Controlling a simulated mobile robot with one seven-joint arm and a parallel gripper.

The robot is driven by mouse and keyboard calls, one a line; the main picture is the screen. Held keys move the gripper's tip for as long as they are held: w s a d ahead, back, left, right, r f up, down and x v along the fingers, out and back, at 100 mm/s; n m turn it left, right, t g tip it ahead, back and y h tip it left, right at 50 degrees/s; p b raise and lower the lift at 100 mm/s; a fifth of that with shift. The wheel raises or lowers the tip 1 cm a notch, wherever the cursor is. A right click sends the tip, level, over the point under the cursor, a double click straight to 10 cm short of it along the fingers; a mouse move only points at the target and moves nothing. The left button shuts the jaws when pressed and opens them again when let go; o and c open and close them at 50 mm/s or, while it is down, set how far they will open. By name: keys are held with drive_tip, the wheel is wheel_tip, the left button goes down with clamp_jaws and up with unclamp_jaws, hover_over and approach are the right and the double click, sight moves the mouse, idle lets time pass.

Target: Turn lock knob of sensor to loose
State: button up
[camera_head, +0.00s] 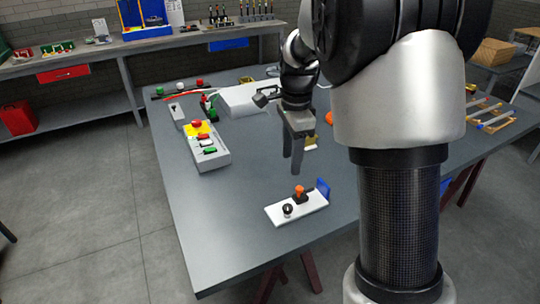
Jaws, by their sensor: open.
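My gripper (292,160) hangs over the grey table with its fingers pointing down, open and with nothing seen between them. In the picture it is above and behind a white plate (313,204) and apart from it. The plate bears an orange knob (299,190) on a dark base, a round black knob (288,210) and a blue upright piece (323,187) at its right end. Which part is the sensor's lock knob, and how it is turned, I cannot tell for sure.
A grey control box (208,153) with a red button and coloured switches stands at the left. A pale sloped block (247,98) lies behind my gripper. Another orange part (329,118) is partly hidden by my arm. The table front (215,235) left of the plate is clear.

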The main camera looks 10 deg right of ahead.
sight(287, 207)
drive_tip(key=shift+m, duration=0.4)
drive_tip(key=f, duration=1.2)
drive_tip(key=w+f, duration=0.1)
drive_tip(key=f, duration=0.6)
drive_tip(key=shift+b, duration=0.3)
drive_tip(key=shift+r, duration=0.1)
drive_tip(key=c, duration=1)
drive_tip(key=shift+c, duration=0.2)
